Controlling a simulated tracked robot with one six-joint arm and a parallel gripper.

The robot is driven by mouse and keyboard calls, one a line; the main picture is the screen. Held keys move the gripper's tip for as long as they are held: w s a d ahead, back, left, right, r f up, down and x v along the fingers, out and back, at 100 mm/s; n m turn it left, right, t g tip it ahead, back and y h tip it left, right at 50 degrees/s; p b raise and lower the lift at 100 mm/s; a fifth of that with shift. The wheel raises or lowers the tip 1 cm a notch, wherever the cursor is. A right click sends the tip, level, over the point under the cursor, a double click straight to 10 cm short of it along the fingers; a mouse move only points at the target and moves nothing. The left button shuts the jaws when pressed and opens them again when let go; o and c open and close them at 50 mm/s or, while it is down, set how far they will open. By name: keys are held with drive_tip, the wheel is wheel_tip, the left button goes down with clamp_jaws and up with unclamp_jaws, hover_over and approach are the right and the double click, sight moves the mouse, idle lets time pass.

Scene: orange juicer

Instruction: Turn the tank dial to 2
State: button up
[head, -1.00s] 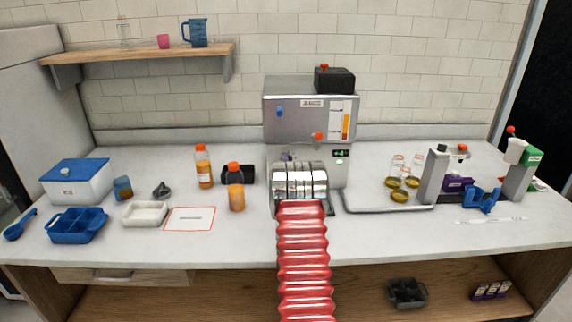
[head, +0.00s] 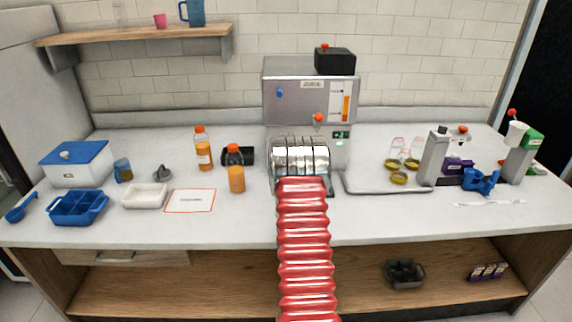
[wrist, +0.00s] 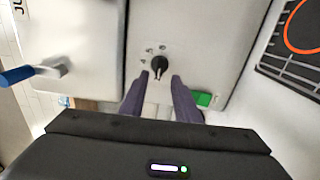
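The tank dial (wrist: 159,64) is a small black knob on the juicer's pale front in the wrist view. Small marks surround it, too small to read. Its light pointer faces the bottom of the picture, towards my gripper. My gripper (wrist: 160,76) is open. Its two dark purple fingers lie on either side of the dial's lower end in the picture; I cannot tell whether they touch it. The juicer (head: 308,99) stands at the back middle of the counter in the head view. There my arm's ribbed end hides the dial and my fingers.
A blue lever (wrist: 20,75) sticks out of the juicer, with a green display (wrist: 203,99) on the dial's other side. A dark grate (wrist: 290,58) lies at right. In the head view, orange bottles (head: 236,176) stand left of the juicer, and a tray (head: 385,188) lies right.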

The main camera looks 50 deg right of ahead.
drive_tip(key=v, duration=1.1)
drive_tip(key=shift+a, duration=0.1)
idle(0.4)
drive_tip(key=w+a+r+m+y, duration=0.1)
drive_tip(key=w+a+r+y, duration=0.2)
drive_tip(key=a, duration=0.5)
drive_tip(key=w+a+r+m+y, duration=0.1)
drive_tip(key=w+a+r+y, duration=0.15)
drive_tip(key=a+r, duration=0.35)
drive_tip(key=s+a+r+m+g+y, duration=0.1)
drive_tip(key=a+r+y, duration=0.1)
drive_tip(key=a, duration=0.7)
drive_tip(key=s+a+r+m+y, duration=0.1)
drive_tip(key=a+r, duration=0.1)
drive_tip(key=a, duration=0.8)
drive_tip(key=s+a+m+g+y, duration=0.4)
drive_tip(key=s+a+g+y, duration=0.1)
drive_tip(key=s+a, duration=1.8)
drive_tip(key=s, duration=0.3)
drive_tip(key=shift+a+f, duration=0.2)
drive_tip(key=shift+f, duration=0.2)
